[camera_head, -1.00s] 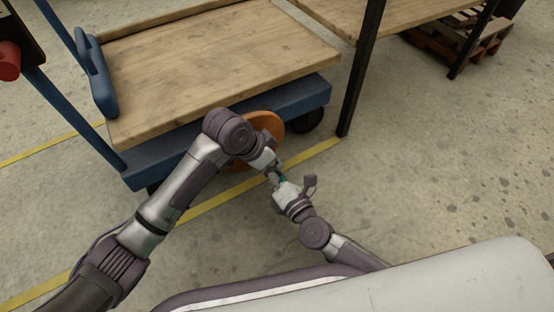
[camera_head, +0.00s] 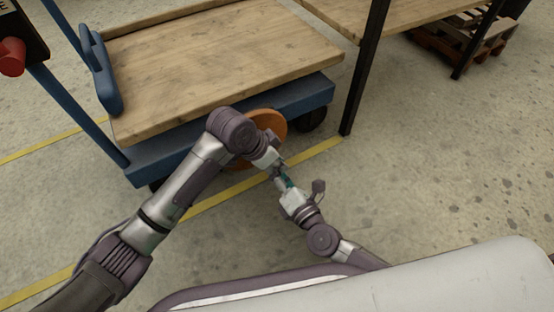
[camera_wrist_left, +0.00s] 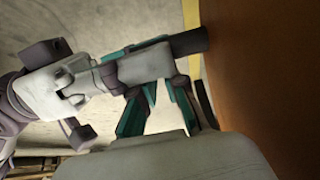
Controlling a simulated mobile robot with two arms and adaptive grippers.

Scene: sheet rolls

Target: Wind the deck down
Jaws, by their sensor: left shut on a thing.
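The deck (camera_head: 215,55) is a wooden board on a blue cart frame at the upper left of the head view. An orange handwheel (camera_head: 270,122) stands at its near side, partly hidden by my left arm; it fills the right of the wrist view (camera_wrist_left: 270,70). A dark handle (camera_wrist_left: 188,42) sticks out from the wheel. My left gripper (camera_head: 278,172) is shut on the handle, with its grip partly hidden. My right gripper (camera_head: 287,182) is close beside it, its fingers pointing at the left one; whether it is open or touching the handle is unclear.
A dark table leg (camera_head: 362,75) stands just right of the cart, under a wooden tabletop (camera_head: 410,12). A wooden pallet (camera_head: 462,38) lies at the upper right. A yellow line (camera_head: 225,192) crosses the floor. The floor at the right is clear.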

